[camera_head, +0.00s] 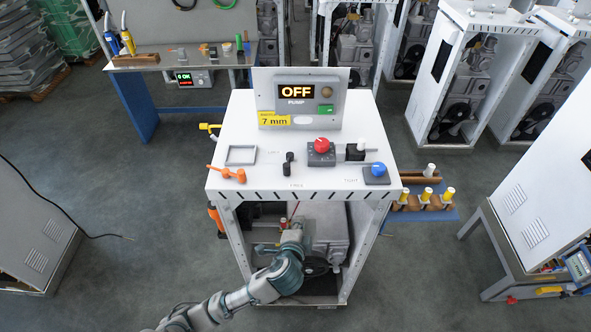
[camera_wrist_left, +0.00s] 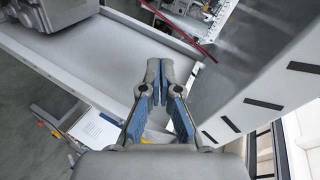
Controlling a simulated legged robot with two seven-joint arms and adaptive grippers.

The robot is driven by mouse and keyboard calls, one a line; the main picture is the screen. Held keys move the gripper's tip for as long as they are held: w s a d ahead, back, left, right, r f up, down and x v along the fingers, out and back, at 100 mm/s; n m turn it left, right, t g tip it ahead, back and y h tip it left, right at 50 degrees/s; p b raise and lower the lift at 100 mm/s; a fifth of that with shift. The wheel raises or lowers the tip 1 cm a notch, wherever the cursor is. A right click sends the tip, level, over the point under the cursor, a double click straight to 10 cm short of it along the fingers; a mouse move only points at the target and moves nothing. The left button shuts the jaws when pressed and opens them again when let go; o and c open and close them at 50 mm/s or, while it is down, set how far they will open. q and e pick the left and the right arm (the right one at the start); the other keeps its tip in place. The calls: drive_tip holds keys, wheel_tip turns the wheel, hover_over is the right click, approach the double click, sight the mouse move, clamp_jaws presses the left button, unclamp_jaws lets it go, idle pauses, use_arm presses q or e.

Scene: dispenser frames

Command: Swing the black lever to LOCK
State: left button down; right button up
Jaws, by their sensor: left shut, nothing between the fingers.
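The black lever (camera_head: 288,163) is a small dark handle on the white top of the dispenser frame, left of the red knob. Small labels are printed near it, too small to read surely. My left gripper (camera_head: 293,226) is below the front edge of the top, in front of the open lower bay, apart from the lever. In the left wrist view my left gripper (camera_wrist_left: 160,66) has its blue-padded fingers together at the tips and is empty. The lever cannot be made out in that view. My right gripper is not in view.
The white top (camera_head: 262,180) also holds an orange handle (camera_head: 228,174), a grey square frame (camera_head: 240,155), a red knob (camera_head: 321,146), a blue knob (camera_head: 378,170) and a panel reading OFF (camera_head: 297,92). Its slotted front edge overhangs the bay near my left gripper.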

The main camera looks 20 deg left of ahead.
sight(295, 179)
use_arm(q)
drive_tip(key=s+d+r+m+t, duration=0.1)
drive_tip(key=s+r+m+t, duration=0.2)
drive_tip(key=r, duration=1.2)
drive_tip(key=shift+r+m+t, duration=0.3)
drive_tip(key=shift+r+t, duration=0.05)
drive_tip(key=shift+t, duration=0.35)
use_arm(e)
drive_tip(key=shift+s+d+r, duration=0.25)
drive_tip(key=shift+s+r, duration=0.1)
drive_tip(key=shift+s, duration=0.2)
use_arm(q)
drive_tip(key=shift+w+p, duration=0.1)
drive_tip(key=shift+p, duration=0.2)
